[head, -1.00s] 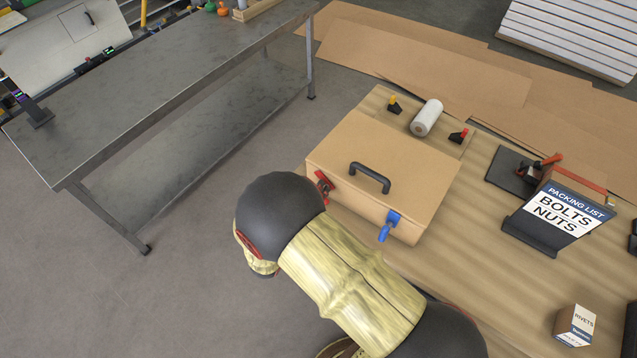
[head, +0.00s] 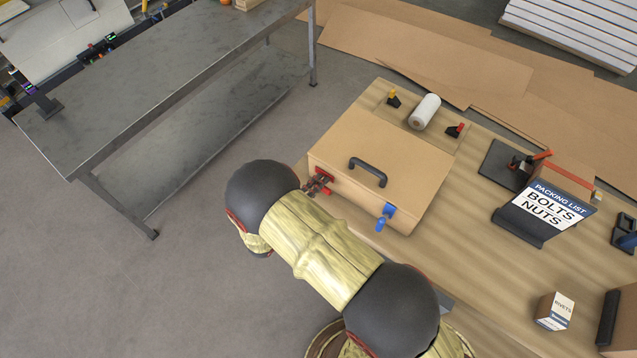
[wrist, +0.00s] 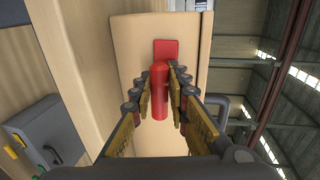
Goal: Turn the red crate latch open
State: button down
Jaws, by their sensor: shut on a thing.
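The tan crate (head: 345,160) sits on the wooden table with a black handle (head: 368,171) on its lid. The red latch (head: 322,178) is on the crate's front side, toward the left. In the wrist view the latch shows as a red lever (wrist: 158,97) below a red plate (wrist: 165,50) on the crate. My gripper (wrist: 163,95) has its fingers on both sides of the lever and is shut on it. In the head view my gripper (head: 311,186) is at the red latch, partly hidden by my arm. A blue latch (head: 385,216) hangs on the same side, farther right.
A packing list stand (head: 545,212) and a small rivets box (head: 555,310) are on the table to the right. A white roll (head: 425,111) lies behind the crate. A metal workbench (head: 170,85) stands at the left, with open floor between.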

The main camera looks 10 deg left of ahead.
jog(key=shift+s+f, duration=0.1)
jog(key=shift+f, duration=0.1)
jog(key=c, duration=1.9)
grip_release()
jog(key=shift+a, duration=0.15)
jog(key=shift+o, duration=0.7)
jog(key=shift+r, duration=0.1)
jog(key=v, duration=1.2)
